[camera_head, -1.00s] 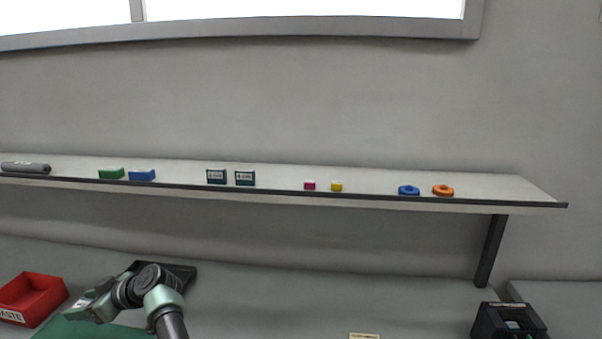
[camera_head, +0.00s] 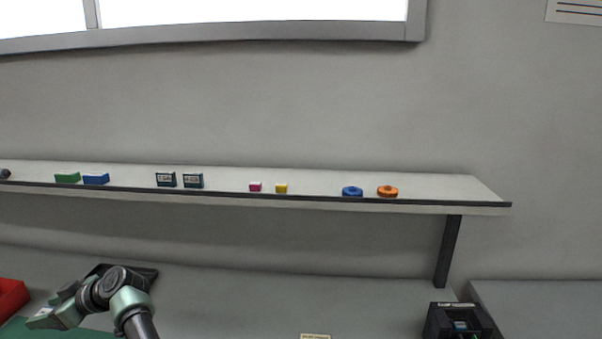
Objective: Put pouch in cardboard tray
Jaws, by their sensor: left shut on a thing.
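My left gripper (camera_head: 43,319) is at the lower left, over the green mat. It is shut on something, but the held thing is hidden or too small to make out. I cannot pick out a pouch anywhere in the head view. No cardboard tray can be recognised either. My right gripper is out of view.
A red bin (camera_head: 10,297) is at the left edge, beside the green mat (camera_head: 15,330). A dark tray (camera_head: 146,274) lies behind my left arm. A black box (camera_head: 458,321) stands lower right. The wall shelf (camera_head: 320,185) holds small boxes and rings. A pale label (camera_head: 315,336) shows at the bottom.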

